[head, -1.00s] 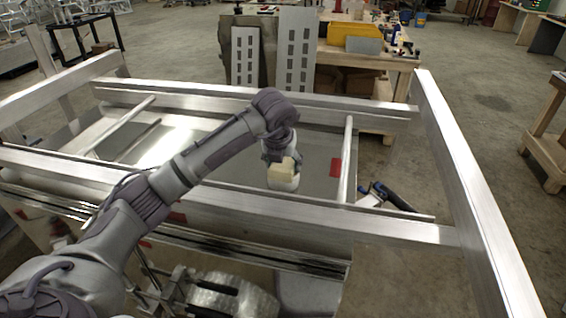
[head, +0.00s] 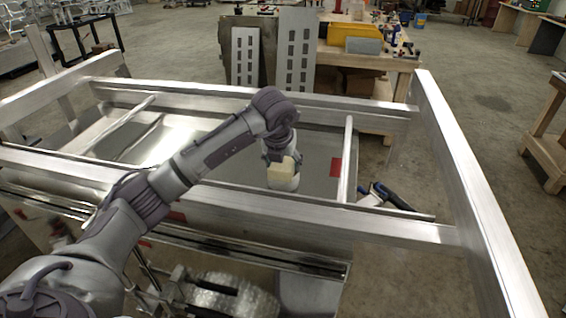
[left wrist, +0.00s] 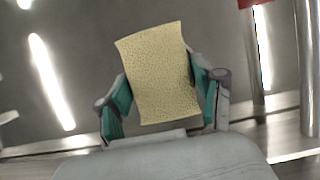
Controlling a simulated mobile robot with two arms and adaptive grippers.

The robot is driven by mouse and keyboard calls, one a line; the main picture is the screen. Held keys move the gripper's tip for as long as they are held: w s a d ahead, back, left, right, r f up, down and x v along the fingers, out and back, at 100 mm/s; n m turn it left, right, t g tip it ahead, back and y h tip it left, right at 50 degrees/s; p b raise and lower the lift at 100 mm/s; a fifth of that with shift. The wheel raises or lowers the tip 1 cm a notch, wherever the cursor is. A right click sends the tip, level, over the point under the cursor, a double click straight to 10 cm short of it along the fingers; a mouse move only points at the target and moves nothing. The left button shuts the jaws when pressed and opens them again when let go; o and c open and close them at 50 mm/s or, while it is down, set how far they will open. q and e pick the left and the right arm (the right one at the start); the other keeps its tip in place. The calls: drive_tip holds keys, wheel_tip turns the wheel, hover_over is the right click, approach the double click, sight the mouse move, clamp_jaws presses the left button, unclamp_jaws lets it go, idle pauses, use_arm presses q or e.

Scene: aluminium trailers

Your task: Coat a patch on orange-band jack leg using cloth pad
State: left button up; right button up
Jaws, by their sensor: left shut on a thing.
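The cloth pad (head: 281,172) is a pale yellow, porous rectangular block. It also shows in the left wrist view (left wrist: 160,75). My left gripper (head: 280,160) is shut on it, with a teal-lined finger on each side (left wrist: 162,98). The gripper hangs inside the aluminium trailer frame, over a grey sheet. I cannot make out a jack leg with an orange band in either view. I cannot tell whether the pad touches anything. My right gripper is not in view.
Aluminium beams (head: 455,160) of the trailer surround my left arm. A round metal bar (head: 347,160) stands to the right of the gripper, beside a red patch (head: 336,167). A blue and black tool (head: 390,195) lies farther right. A workbench (head: 385,62) stands behind.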

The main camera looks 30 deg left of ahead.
use_arm(q)
drive_tip(key=shift+f, duration=0.2)
drive_tip(key=shift+r+p, duration=0.45)
drive_tip(key=shift+r, duration=0.4)
drive_tip(key=shift+r+p, duration=1.45)
drive_tip(key=shift+r, duration=1.35)
